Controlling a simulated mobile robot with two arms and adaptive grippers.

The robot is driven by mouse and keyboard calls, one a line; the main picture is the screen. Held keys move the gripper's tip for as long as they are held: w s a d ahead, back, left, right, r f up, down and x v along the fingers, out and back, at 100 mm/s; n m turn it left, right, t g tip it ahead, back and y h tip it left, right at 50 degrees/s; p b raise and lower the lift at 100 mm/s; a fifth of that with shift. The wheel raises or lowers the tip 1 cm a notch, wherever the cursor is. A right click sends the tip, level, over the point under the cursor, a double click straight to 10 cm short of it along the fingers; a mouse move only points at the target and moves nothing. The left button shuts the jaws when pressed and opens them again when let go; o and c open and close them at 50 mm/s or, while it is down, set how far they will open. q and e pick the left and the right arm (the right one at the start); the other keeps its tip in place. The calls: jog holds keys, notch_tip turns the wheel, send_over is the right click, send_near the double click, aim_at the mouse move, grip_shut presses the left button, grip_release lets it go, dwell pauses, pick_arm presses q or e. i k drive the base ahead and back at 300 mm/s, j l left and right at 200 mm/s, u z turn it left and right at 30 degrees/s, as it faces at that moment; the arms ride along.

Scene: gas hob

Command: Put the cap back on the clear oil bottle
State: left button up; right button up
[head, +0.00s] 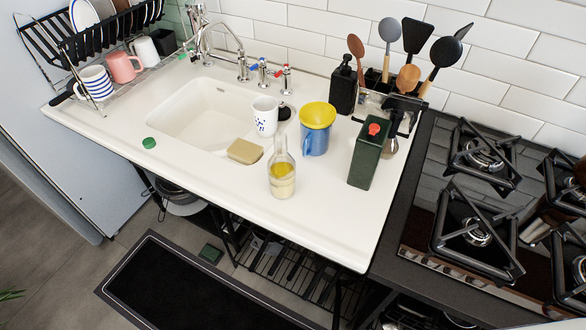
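The clear oil bottle (282,180) stands upright near the front edge of the white counter, with yellow oil in its lower part. No cap shows on its neck. A small green cap (149,143) lies on the counter's left part, left of the sink basin and apart from the bottle. Neither of my grippers shows in the head view.
Right of the bottle stand a blue mug (314,141) under a yellow bowl (317,115) and a dark green can (368,158) with a red cap. A sponge (245,151) and a white cup (265,116) are behind it. The hob (480,225) is at right.

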aim_at(281, 167)
jog(key=i+j+z, duration=0.1)
jog(key=j, duration=0.5)
jog(key=i+j+z, duration=0.1)
jog(key=j, duration=0.5)
jog(key=i+j+z, duration=0.1)
jog(key=j, duration=0.5)
jog(key=i+j+z, duration=0.1)
jog(key=j, duration=0.5)
